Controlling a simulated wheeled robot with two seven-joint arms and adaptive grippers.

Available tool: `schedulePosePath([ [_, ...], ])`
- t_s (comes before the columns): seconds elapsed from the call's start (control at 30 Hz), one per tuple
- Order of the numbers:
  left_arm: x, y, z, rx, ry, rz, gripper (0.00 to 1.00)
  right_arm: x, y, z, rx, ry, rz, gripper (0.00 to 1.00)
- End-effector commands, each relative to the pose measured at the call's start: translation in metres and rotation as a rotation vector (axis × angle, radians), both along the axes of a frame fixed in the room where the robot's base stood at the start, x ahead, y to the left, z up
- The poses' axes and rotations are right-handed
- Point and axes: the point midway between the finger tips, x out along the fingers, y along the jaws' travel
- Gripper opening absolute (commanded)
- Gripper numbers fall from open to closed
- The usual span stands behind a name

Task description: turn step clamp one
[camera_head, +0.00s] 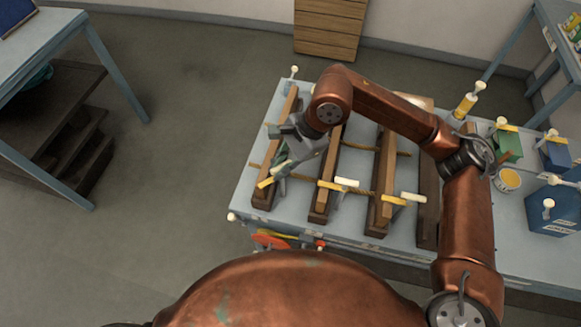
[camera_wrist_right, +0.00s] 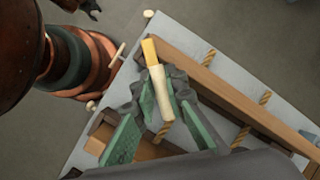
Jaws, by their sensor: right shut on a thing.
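Step clamp one (camera_wrist_right: 160,90) has a cream and yellow handle. In the head view its yellow end (camera_head: 265,183) shows at the near end of the leftmost wooden rail (camera_head: 291,103). My right gripper (camera_head: 284,166) is over that rail end, shut on the clamp handle. In the wrist view the green fingers (camera_wrist_right: 163,106) stand on both sides of the handle, which sticks out past them. The clamp's lower part is largely hidden by the gripper.
The rails stand on a blue-grey table (camera_head: 240,205), with a rope (camera_head: 355,147) across them. Other white and yellow clamp handles (camera_head: 345,183) (camera_head: 392,200) sit on the rails to the right. A yellow can (camera_head: 509,179) and blue boxes (camera_head: 553,208) stand at the right.

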Motion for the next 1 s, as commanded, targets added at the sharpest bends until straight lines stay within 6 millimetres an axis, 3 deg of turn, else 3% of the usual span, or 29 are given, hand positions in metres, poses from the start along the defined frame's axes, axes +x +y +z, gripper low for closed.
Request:
schedulePosePath([
  [0.47, -0.0043, -0.0001, -0.0004, 0.000, 0.006, 0.001, 0.40, 0.0040, 0.0034, 0.0043, 0.008, -0.011, -0.013, 0.00],
  [0.5, -0.0042, -0.0001, -0.0004, 0.000, 0.006, 0.001, 0.40, 0.0040, 0.0034, 0.0043, 0.008, -0.011, -0.013, 0.14],
  [0.7, -0.0037, -0.0002, -0.0005, 0.000, 0.005, 0.001, 0.40, 0.0026, 0.0029, 0.0026, 0.005, -0.007, -0.011, 0.28],
  [1.0, -0.0005, 0.0004, -0.0005, 0.000, 0.000, 0.001, 0.40, 0.0013, 0.0023, 0.0021, 0.003, -0.004, -0.009, 0.30],
])
